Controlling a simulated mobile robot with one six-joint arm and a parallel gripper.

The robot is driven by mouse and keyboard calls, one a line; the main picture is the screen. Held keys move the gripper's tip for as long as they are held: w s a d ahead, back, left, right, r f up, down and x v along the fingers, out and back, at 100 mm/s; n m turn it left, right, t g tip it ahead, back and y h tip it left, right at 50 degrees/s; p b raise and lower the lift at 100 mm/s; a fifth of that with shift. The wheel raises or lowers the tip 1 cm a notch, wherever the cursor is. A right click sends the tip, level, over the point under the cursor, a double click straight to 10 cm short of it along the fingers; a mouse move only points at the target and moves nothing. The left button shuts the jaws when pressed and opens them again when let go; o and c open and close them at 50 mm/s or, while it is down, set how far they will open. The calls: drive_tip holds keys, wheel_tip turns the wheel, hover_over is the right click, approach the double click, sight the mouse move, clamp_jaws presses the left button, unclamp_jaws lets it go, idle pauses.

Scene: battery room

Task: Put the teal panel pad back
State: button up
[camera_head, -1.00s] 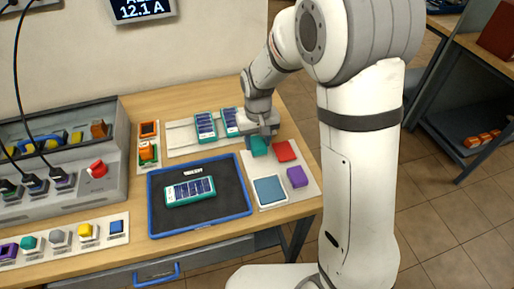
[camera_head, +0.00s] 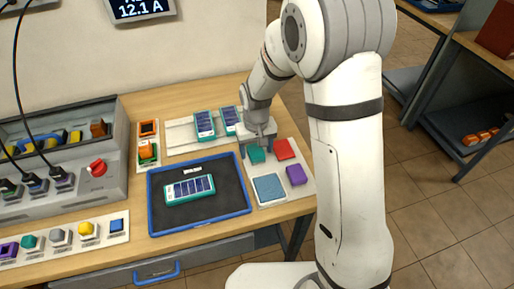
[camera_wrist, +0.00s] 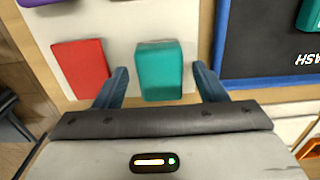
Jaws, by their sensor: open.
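The teal panel pad (camera_head: 256,154) sits at the back left of a pale board (camera_head: 302,189), beside the red pad (camera_head: 284,149). In the wrist view the teal pad (camera_wrist: 160,72) stands between my two fingertips, with a visible gap on each side. My gripper (camera_head: 259,147) is open and low over the pad, partly hiding it in the head view. The purple pad (camera_head: 297,175) and the larger blue pad (camera_head: 268,188) are on the same board, nearer the front.
A blue-rimmed black tray (camera_head: 236,206) holding a teal-edged module (camera_head: 190,189) lies just left of the board. Two similar modules (camera_head: 205,125) stand on a pale strip behind. A grey control box (camera_head: 100,185) and a button row (camera_head: 88,231) fill the left.

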sight(256, 151)
wheel_tip(256, 151, up, 12)
drive_tip(key=s+d+r+m+t, duration=0.1)
drive_tip(key=s+d+r, duration=0.2)
drive_tip(key=s+d, duration=0.4)
drive_tip(key=s+d+r+m+t, duration=0.2)
drive_tip(key=s+d, duration=0.5)
drive_tip(key=s, duration=0.5)
drive_tip(key=shift+s+d+r, duration=0.2)
drive_tip(key=shift+d+r, duration=0.2)
drive_tip(key=shift+r, duration=0.45)
drive_tip(key=shift+c, duration=0.4)
